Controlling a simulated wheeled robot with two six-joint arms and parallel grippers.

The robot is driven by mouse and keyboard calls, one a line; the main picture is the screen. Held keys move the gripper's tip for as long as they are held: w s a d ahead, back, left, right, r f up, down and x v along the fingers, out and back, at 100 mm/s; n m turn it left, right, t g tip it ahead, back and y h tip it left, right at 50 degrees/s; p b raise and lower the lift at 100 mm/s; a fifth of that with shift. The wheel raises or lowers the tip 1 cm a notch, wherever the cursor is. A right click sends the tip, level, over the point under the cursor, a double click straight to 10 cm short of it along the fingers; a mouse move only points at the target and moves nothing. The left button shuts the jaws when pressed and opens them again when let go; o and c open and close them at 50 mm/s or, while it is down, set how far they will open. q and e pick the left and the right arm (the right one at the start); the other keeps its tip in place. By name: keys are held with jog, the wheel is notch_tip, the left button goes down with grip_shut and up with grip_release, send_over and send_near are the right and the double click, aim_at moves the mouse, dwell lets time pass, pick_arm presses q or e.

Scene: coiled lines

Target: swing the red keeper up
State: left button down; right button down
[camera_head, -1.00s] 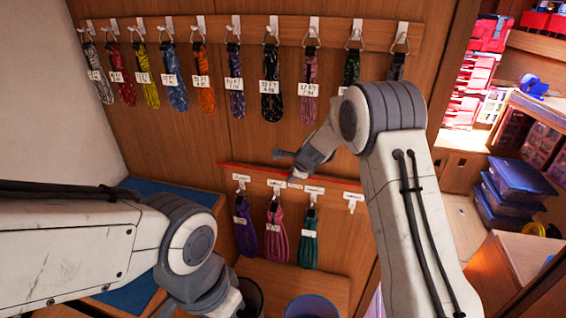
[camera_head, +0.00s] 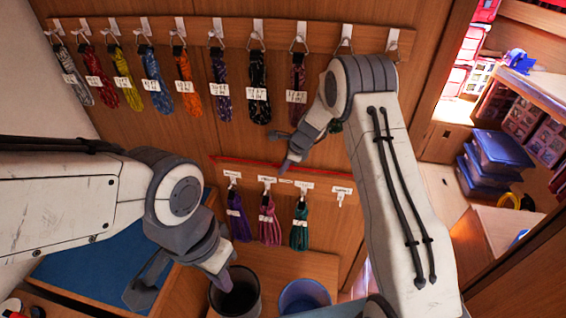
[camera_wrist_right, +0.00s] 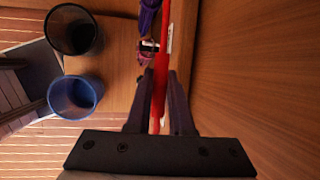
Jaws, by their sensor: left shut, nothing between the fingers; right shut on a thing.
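The red keeper (camera_head: 245,161) is a long thin red bar along the top of the lower hook board (camera_head: 327,187) in the head view. My right gripper (camera_head: 287,167) is at the bar's middle. In the right wrist view, the red bar (camera_wrist_right: 160,85) runs lengthwise between the two dark fingers of my right gripper (camera_wrist_right: 161,100), which is shut on it. Purple, pink and green line coils (camera_head: 299,232) hang from the lower board below the bar. My left gripper (camera_head: 224,281) is shut and empty, low in front of the board, away from the bar.
Several tagged coils (camera_head: 186,88) hang from the upper hook board (camera_head: 215,31). A dark bin (camera_head: 236,298) and a blue bin (camera_head: 304,296) stand below the lower board. Blue lidded boxes (camera_head: 495,152) are stacked at right. A blue mat (camera_head: 100,265) lies at left.

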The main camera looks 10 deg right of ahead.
jog(key=shift+s+d+f, duration=0.1)
jog(key=c, duration=0.8)
grip_release()
jog(key=b+v, duration=0.3)
jog(key=v, duration=0.7)
jog(key=shift+r, duration=0.25)
